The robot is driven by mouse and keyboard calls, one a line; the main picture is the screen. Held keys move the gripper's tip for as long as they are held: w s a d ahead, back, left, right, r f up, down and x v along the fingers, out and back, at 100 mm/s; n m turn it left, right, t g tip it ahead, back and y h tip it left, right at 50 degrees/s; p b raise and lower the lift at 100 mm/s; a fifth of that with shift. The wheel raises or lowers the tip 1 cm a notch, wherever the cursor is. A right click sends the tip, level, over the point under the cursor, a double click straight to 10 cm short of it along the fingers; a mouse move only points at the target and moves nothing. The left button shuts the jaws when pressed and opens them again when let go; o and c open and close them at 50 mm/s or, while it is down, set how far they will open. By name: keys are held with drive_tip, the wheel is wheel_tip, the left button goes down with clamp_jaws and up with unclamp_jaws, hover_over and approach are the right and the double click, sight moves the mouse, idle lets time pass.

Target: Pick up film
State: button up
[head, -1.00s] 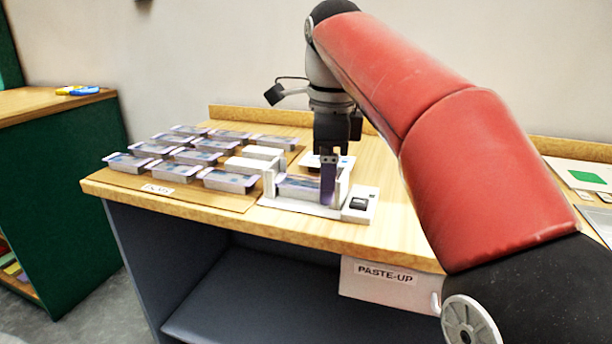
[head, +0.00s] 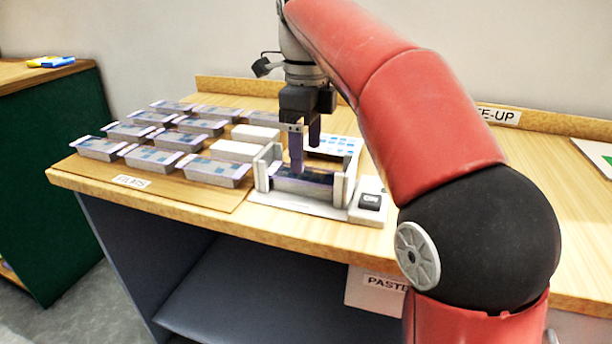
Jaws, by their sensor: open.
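Several grey trays with bluish patterned film tops and pale purple rims stand in rows on a brown board (head: 200,205) with a label that seems to read "FILMS" (head: 131,182). One such film tray (head: 305,190) sits in a white holder (head: 262,172) with uprights at both ends. My gripper (head: 304,158) is open and points down at this holder. Its purplish fingers are over the film tray, the nearer one in front of the holder's inside. I cannot tell whether the fingers touch the tray.
Two plain white blocks (head: 237,151) stand left of the holder. A blue-patterned card (head: 332,147) shows behind it. A black button (head: 370,201) is on the holder's right. A "PASTE-UP" sign is partly hidden by my arm. A green cabinet (head: 50,170) stands at the left.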

sight(307, 173)
wheel_tip(307, 173, down, 3)
drive_tip(key=shift+f+b, duration=0.15)
drive_tip(key=shift+b, duration=0.15)
drive_tip(key=shift+c, duration=0.3)
drive_tip(key=c, duration=1)
